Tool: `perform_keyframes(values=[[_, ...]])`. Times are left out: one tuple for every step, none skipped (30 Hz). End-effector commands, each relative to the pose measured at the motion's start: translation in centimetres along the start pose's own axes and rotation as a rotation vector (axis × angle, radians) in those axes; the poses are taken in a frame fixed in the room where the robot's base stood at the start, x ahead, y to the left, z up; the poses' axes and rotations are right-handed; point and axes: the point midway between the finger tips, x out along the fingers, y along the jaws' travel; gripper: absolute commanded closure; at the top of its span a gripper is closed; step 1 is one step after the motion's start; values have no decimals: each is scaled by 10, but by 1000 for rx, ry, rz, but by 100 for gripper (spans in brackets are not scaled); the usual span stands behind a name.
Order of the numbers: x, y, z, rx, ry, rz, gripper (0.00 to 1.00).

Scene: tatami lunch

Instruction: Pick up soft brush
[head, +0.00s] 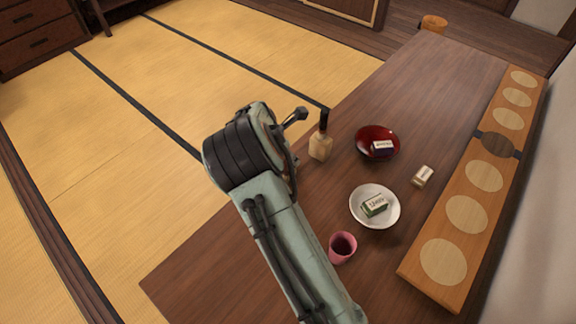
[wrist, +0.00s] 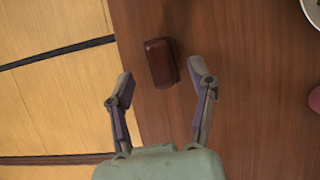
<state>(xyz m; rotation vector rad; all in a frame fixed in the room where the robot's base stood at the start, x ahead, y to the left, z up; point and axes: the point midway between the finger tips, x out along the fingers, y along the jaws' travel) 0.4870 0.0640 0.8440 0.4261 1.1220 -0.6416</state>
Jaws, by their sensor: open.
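In the wrist view a dark reddish-brown block with rounded edges (wrist: 160,62) lies on the table near its left edge. It looks like the back of a brush; no bristles show, so I cannot be sure. My gripper (wrist: 158,73) is open and empty, one fingertip on each side of the block's near part in the picture. I cannot tell the height left between them. In the head view my arm hides this block. A beige upright thing with a black top (head: 320,146) stands right of my arm; I cannot tell if it is a bottle or a brush.
On the table (head: 425,95) stand a red bowl (head: 364,134) and a white bowl (head: 389,218), each holding a small box. A small loose box (head: 423,176) and a pink cup (head: 335,255) are nearby. A long board with pale ovals (head: 440,226) lies at right.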

Motion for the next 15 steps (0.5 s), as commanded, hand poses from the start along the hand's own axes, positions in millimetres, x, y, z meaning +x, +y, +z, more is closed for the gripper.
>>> perform_keyframes(values=[[8,-1,-1,0,2,-2,44],[12,0,0,0,2,-2,44],[17,0,0,0,1,-1,44],[20,0,0,1,1,-1,44],[23,0,0,0,1,-1,44],[25,0,0,0,2,-1,44],[26,0,0,0,2,-1,44],[27,0,0,0,2,0,44],[28,0,0,0,2,1,44],[28,0,0,0,2,1,44],[28,0,0,0,2,1,44],[28,0,0,0,2,1,44],[28,0,0,0,2,1,44],[28,0,0,0,2,1,44],[28,0,0,0,2,1,47]])
